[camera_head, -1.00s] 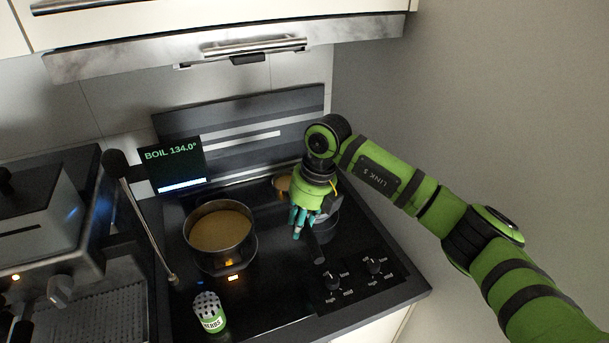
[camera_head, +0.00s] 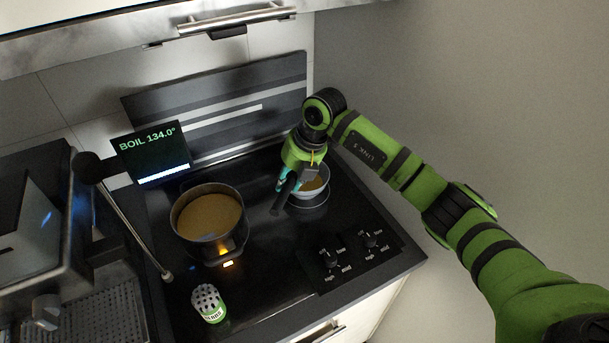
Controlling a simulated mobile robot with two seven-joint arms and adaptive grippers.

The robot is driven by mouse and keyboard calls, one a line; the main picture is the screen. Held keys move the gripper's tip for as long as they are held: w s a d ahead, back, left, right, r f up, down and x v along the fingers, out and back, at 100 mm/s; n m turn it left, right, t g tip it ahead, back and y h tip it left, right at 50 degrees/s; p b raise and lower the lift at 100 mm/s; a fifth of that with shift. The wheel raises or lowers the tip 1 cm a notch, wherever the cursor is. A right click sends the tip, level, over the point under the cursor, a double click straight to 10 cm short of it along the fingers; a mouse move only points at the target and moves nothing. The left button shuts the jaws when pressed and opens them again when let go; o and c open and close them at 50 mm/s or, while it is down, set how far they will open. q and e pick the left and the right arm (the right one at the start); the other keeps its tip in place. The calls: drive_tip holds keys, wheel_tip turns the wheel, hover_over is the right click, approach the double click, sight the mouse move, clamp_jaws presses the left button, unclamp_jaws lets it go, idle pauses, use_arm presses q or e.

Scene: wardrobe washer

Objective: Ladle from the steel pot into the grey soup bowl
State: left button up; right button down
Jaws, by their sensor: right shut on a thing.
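The steel pot (camera_head: 243,228) stands on the hob at centre left, with brown soup inside. The grey soup bowl (camera_head: 309,205) sits to its right on the cooktop, and orange-brown soup shows in it. The handle slants across the bowl's left edge. The ladle's scoop is hidden or cannot be told apart from the bowl. My left gripper is not in view.
A herbs shaker (camera_head: 209,304) stands in front of the pot. A display (camera_head: 152,153) reads BOIL 134.0°. A coffee machine (camera_head: 35,240) is at the left, with a thin steel rod (camera_head: 135,230) beside the hob. Knobs (camera_head: 332,258) are at the front right.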

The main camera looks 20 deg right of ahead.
drive_tip(key=shift+d+r+y+b, duration=0.25)
drive_tip(key=shift+y+b, duration=0.1)
drive_tip(key=shift+y, duration=0.45)
drive_tip(key=shift+d+r+m+y+b, duration=0.4)
drive_tip(key=shift+d+r+y+b, duration=0.2)
drive_tip(key=shift+y+b, duration=0.55)
use_arm(q)
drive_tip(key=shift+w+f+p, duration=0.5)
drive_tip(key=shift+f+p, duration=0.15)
drive_tip(key=shift+p, duration=0.35)
use_arm(e)
drive_tip(key=w+d+r+m+t+y, duration=0.2)
drive_tip(key=d+r+m+t+y, duration=0.2)
drive_tip(key=m+t, duration=0.4)
drive_tip(key=r+m+y, duration=0.1)
drive_tip(key=y, duration=0.1)
drive_tip(key=shift+w+m+t+y, duration=0.3)
drive_tip(key=shift+m+t+y, duration=0.05)
drive_tip(key=shift+m+t, duration=0.05)
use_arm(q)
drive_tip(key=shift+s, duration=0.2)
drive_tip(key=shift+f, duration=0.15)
use_arm(e)
drive_tip(key=shift+f, duration=0.1)
